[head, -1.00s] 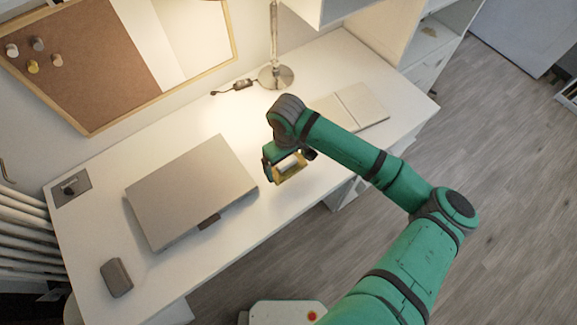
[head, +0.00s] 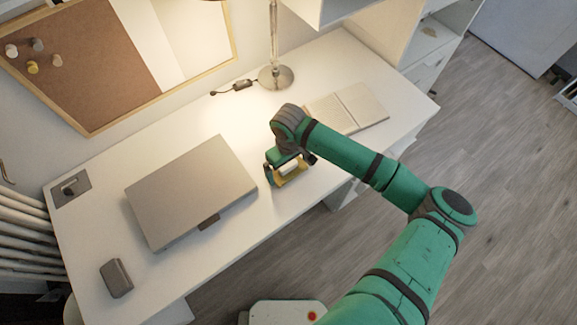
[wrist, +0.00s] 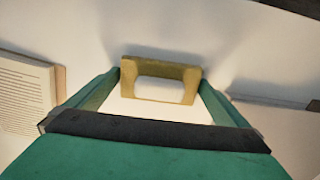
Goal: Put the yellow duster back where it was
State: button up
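The yellow duster (wrist: 185,76) is a small yellow block with a white middle, seen between my fingers in the wrist view. My gripper (wrist: 161,82) is shut on it, with a finger against each end. In the head view the duster (head: 289,180) shows just under my gripper (head: 287,172), over the white desk (head: 235,113) between the grey laptop and the open book. It is at or close above the desk top; whether it touches I cannot tell. My wrist hides part of it in the head view.
The grey laptop (head: 190,188) lies to the left and the open book (head: 355,103) to the right. A lamp base (head: 276,77) stands behind, with its cord and switch. A small grey case (head: 116,278) lies at the front left. Bare desk surrounds my gripper.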

aim_at(288, 165)
notch_tip(288, 165, up, 12)
jog(key=w+a+r+t+y, duration=0.1)
jog(key=a+r+y, duration=0.15)
jog(key=a, duration=0.75)
jog(key=w+a+r+t+y, duration=0.15)
jog(key=a+y, duration=0.25)
jog(key=a, duration=0.5)
jog(key=w+a+r+m+t+y, duration=0.2)
jog(key=a+r+m+t+y, duration=0.35)
jog(key=a+r+t, duration=0.35)
jog(key=s+d+f+m+t+h, duration=0.5)
jog(key=s+d+f+m+h, duration=0.3)
jog(key=s+d+f, duration=0.6)
jog(key=s+d+n+h, duration=0.2)
jog(key=s+d+n, duration=0.1)
jog(key=s+d, duration=0.4)
jog(key=s+d+n+g+h, duration=0.1)
jog(key=s+d+n+h, duration=0.1)
jog(key=s+d, duration=0.5)
jog(key=s+n, duration=0.1)
jog(key=s, duration=0.5)
jog(key=shift+s+f, duration=0.2)
jog(key=shift+f, duration=0.1)
